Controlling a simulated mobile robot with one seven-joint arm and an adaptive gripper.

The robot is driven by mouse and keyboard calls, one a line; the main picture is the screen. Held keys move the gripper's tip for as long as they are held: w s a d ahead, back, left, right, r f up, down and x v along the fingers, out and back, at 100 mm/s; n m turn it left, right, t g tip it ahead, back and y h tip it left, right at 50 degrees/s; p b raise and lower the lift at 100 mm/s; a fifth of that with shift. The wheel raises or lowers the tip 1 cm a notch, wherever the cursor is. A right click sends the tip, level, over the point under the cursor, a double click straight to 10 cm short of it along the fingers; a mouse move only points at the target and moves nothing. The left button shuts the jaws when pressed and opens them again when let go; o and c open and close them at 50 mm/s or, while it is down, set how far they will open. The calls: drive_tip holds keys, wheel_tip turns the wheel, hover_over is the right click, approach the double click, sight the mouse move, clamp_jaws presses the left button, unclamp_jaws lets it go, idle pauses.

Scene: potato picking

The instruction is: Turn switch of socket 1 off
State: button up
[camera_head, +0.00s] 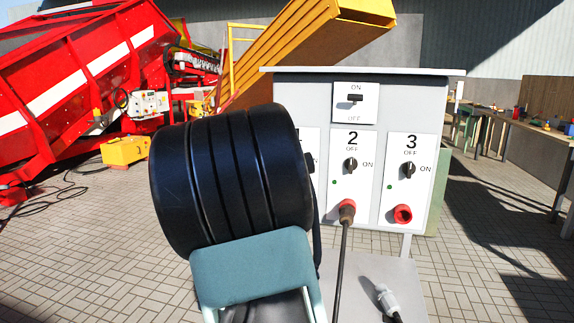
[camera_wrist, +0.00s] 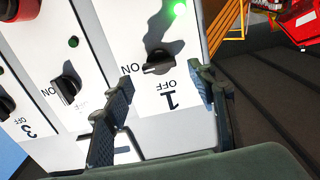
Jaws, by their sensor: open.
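The switch of socket 1 (camera_wrist: 158,62) is a black rotary knob on a white panel (camera_wrist: 133,30), seen upside down in the wrist view. Its handle lies toward the ON label, and a green lamp (camera_wrist: 180,9) glows on the same panel. My gripper (camera_wrist: 163,78) is open, with one finger to each side of the knob and nothing held. The fingers look short of the knob; I cannot tell the exact gap. In the head view my arm hides the gripper and most of the socket 1 panel (camera_head: 311,141).
The grey cabinet (camera_head: 300,90) also bears switch 2 (camera_head: 351,165), switch 3 (camera_head: 408,170) and an upper main switch (camera_head: 355,98). Socket 3 (camera_head: 403,214) is empty. A loose grey plug (camera_head: 386,298) lies below.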

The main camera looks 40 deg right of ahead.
drive_tip(key=shift+x, duration=1.9)
drive_tip(key=shift+c, duration=0.3)
drive_tip(key=c, duration=1.1)
drive_tip(key=shift+n, duration=0.3)
drive_tip(key=shift+w+a+f+n+p, duration=0.1)
drive_tip(key=shift+n+p, duration=1.85)
drive_tip(key=shift+n, duration=0.9)
drive_tip(key=shift+a+f+n+p, duration=0.1)
drive_tip(key=shift+n+p, duration=1.9)
drive_tip(key=shift+n, duration=0.9)
drive_tip(key=shift+w+f+n+p, duration=0.1)
drive_tip(key=shift+n+p, duration=1.85)
drive_tip(key=shift+n, duration=1.2)
